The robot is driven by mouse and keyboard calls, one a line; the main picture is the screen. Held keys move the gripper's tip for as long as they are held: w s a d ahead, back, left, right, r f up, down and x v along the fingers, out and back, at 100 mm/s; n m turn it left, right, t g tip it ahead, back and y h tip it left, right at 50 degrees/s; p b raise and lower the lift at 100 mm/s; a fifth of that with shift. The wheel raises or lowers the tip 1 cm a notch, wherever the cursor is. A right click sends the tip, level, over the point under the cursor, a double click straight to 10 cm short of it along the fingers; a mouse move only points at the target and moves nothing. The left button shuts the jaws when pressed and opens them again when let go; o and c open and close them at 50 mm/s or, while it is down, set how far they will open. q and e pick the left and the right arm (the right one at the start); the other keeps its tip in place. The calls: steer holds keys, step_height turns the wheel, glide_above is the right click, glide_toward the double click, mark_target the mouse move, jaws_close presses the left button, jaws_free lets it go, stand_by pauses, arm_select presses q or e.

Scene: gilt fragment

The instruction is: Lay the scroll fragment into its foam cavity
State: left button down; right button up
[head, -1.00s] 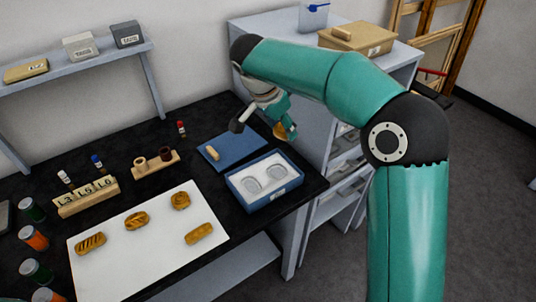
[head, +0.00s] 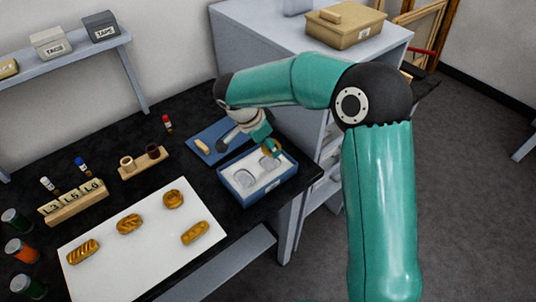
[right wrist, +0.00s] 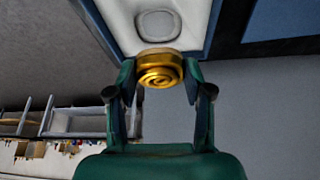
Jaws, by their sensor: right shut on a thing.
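My right gripper (head: 270,145) is shut on the scroll fragment (head: 272,150), a small gilt piece. In the right wrist view the fragment (right wrist: 160,72) shows a spiral gold face between the fingers. My left gripper is not in view.
A white sheet (head: 150,255) carries several gilt pieces. A wooden holder (head: 144,162) and labelled block (head: 75,203) stand left. The table's right edge is close to the box.

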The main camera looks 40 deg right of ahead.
mark_target(271, 163)
steer(key=shift+f+p, duration=0.35)
steer(key=shift+f, duration=2.3)
steer(key=shift+s, duration=0.1)
steer(key=shift+s+a+f+b, duration=0.15)
steer(key=shift+s+f+b, duration=0.1)
steer(key=shift+f+b, duration=0.75)
steer(key=o, duration=0.7)
steer(key=shift+r, duration=0.25)
steer(key=shift+c, duration=0.2)
steer(key=shift+o, duration=1.4)
steer(key=shift+w+f, duration=0.15)
steer(key=shift+w+r, duration=0.1)
steer(key=shift+r, duration=0.2)
